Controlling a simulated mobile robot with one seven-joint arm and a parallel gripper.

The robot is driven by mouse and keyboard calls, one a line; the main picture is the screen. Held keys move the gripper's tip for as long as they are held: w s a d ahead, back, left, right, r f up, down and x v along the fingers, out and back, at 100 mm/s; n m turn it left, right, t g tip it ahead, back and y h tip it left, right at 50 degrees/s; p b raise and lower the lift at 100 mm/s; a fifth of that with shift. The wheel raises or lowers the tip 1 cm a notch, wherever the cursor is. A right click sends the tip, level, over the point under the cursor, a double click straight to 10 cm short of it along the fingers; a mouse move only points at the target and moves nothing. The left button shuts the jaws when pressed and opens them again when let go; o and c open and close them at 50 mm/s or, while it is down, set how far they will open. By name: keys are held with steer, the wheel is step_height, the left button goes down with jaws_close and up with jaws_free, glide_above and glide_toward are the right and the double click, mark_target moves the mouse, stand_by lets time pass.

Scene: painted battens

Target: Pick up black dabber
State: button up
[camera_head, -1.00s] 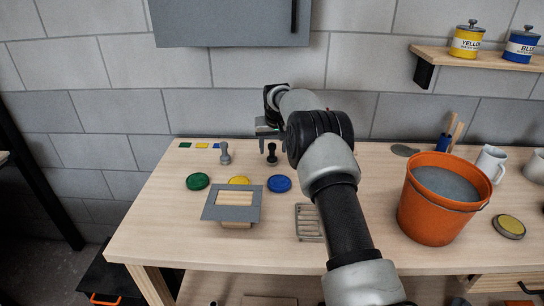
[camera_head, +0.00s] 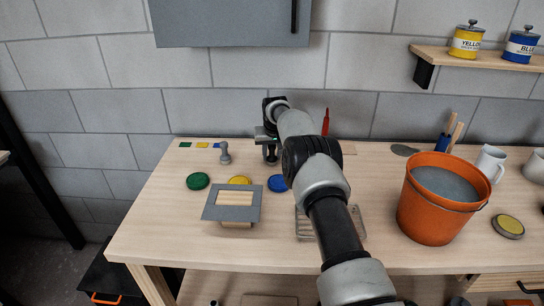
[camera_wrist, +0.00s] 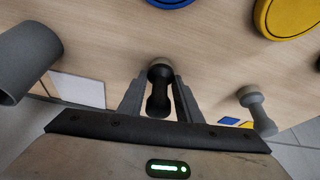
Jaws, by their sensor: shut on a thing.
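The black dabber (camera_wrist: 159,92) stands between the two fingers of my gripper (camera_wrist: 158,88) in the wrist view, with its pale end on the wooden table side. My gripper is shut on it. In the head view the black dabber (camera_head: 271,157) shows under my gripper (camera_head: 268,146), at the back of the table behind the blue pad. I cannot tell whether it still touches the table.
A grey dabber (camera_head: 225,153) stands just left. Green (camera_head: 198,181), yellow (camera_head: 239,180) and blue (camera_head: 277,184) pads lie in front. A grey stencil frame (camera_head: 232,213) lies nearer. An orange bucket (camera_head: 430,211) stands right, and a red pointed thing (camera_head: 326,121) at the back.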

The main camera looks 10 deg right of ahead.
steer(key=shift+r, duration=0.1)
step_height(320, 180, up, 10)
steer(key=shift+f+p, duration=0.1)
steer(key=shift+p, duration=0.35)
stand_by(1.8)
steer(key=shift+a+f+m, duration=0.1)
steer(key=shift+m, duration=0.2)
steer(key=shift+s+a+t, duration=0.3)
steer(key=s+a+t+y+b, duration=0.1)
steer(key=s+a+t+y, duration=0.15)
steer(key=s+a, duration=0.95)
steer(key=b, duration=0.4)
glide_toward(238, 178)
steer(key=shift+w+a+f+g, duration=0.2)
steer(key=shift+w+f, duration=0.15)
steer(key=shift+w, duration=0.4)
steer(key=shift+w+a+f+g, duration=0.15)
steer(key=shift+w+f, duration=0.2)
steer(key=shift+w, duration=0.45)
steer(key=shift+s+f+b, duration=0.1)
steer(key=shift+f+b, duration=0.55)
steer(key=shift+f, duration=0.15)
